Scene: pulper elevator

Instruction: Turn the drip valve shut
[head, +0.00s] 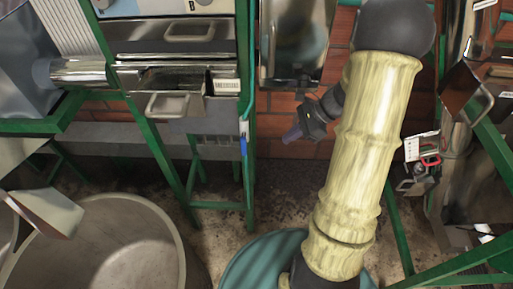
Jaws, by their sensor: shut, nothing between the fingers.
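My gripper (291,136) is dark with purplish fingertips and is in the middle of the head view. It is shut and empty, pointing down and to the left in front of the brick wall. A small blue lever-like part (243,145) with a white piece above it hangs by a green post, left of my gripper and apart from it. It may be the drip valve, but it is too small to be sure, and I cannot tell how far it is turned. My pale yellow sleeved arm hides part of the wall and floor.
A pale round tub (165,225) stands at lower left, and a teal round container (245,265) is below my arm. Green frame posts (170,165) carry metal machinery at left. A red-handled part (430,160) is at right. Bare floor shows between the tubs.

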